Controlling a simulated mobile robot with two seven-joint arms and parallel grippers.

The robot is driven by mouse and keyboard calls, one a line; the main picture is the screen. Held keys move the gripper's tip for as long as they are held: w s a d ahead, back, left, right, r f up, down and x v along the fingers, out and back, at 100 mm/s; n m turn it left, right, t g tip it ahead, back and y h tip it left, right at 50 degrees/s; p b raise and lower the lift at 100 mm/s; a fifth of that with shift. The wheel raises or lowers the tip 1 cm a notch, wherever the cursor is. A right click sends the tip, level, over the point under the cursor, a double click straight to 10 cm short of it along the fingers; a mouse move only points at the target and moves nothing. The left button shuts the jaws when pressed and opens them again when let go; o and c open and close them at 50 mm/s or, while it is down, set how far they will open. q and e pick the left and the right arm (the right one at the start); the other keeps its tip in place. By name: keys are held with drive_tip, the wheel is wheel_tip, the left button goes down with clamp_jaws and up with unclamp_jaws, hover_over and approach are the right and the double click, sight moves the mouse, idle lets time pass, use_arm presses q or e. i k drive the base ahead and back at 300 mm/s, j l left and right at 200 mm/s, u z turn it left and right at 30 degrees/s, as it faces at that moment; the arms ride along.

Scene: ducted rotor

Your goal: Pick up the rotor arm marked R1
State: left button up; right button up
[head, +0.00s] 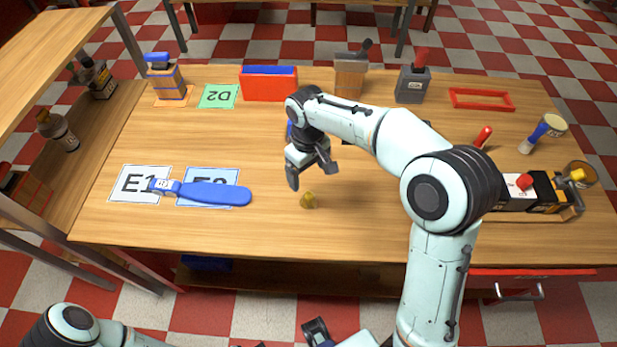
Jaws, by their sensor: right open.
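A blue rotor arm (212,193) lies flat across two white and blue cards marked E1 (126,196) and E2 (230,176) on the left part of the table. It has a small pale label at its left end, too small to read surely as R1. My right gripper (312,177) is open and empty, pointing down above the table to the right of the rotor arm and apart from it.
A green D2 card (218,96), a red and blue box (269,84) and a wooden block (350,75) line the back. A red frame (481,99) lies back right. The front middle is mostly clear.

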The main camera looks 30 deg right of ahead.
sight(210, 193)
drive_tip(key=k, duration=1)
